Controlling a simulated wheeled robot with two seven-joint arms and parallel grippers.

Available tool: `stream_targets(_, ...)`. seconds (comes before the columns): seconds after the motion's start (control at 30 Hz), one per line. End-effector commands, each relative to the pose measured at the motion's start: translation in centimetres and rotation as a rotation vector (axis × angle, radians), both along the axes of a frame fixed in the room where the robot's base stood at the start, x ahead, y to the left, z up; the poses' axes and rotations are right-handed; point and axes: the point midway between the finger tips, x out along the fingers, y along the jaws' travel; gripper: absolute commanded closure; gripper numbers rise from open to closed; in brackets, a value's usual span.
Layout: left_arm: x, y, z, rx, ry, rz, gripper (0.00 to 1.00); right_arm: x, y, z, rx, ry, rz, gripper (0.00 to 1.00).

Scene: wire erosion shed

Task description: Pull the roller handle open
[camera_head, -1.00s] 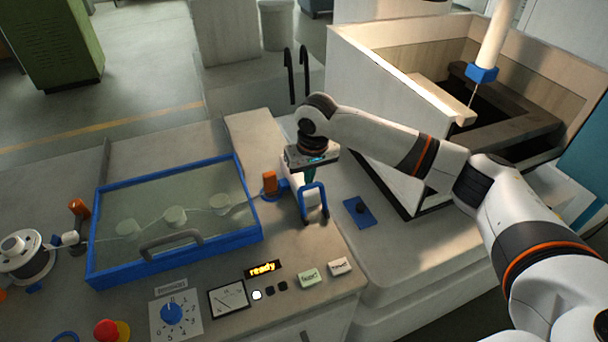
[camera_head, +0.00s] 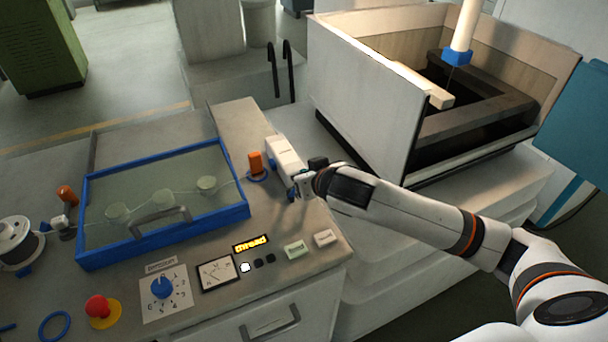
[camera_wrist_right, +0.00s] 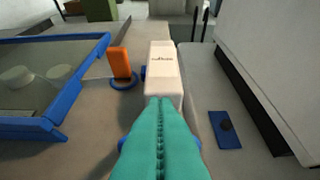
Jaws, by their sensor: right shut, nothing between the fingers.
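The white roller block (camera_head: 281,152) stands on the machine top right of the blue-framed cover; it also shows in the right wrist view (camera_wrist_right: 163,65). Its blue roller handle (camera_head: 292,192) is mostly hidden by my right gripper. In the wrist view, small blue parts (camera_wrist_right: 123,144) show on both sides of the fingers. My right gripper (camera_head: 299,184) is at the front end of the block, its teal fingers (camera_wrist_right: 160,100) shut with nothing between them. The fingers lie over the handle in the picture; I cannot tell whether they touch. My left gripper is not in view.
The blue-framed glass cover (camera_head: 240,212) and an orange knob (camera_head: 255,162) are left of the block. The front panel has a lit display (camera_head: 251,243), a dial (camera_head: 162,287) and a red button (camera_head: 97,306). A high tank wall (camera_head: 360,110) rises at right.

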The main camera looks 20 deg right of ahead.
Motion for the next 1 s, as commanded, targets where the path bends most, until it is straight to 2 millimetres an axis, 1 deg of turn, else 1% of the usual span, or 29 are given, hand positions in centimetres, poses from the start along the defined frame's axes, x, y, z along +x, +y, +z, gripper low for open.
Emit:
stream_targets(0.03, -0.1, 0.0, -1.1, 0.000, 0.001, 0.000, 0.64, -0.4, 0.0, -0.8, 0.002, -0.024, 0.000, 1.00)
stream_targets(0.2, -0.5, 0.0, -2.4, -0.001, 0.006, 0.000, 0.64, -1.0, 0.0, -0.8, 0.005, -0.098, -0.001, 1.00)
stream_targets(0.3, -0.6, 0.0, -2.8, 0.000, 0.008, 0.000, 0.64, -1.2, 0.0, -0.8, 0.005, -0.125, 0.000, 1.00)
stream_targets(0.57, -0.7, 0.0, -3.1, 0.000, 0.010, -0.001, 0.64, -1.4, -0.1, -0.6, 0.006, -0.152, 0.000, 1.00)
stream_targets(1.0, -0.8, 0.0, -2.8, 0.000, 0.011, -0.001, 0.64, -1.3, -0.1, -0.4, 0.006, -0.151, 0.000, 1.00)
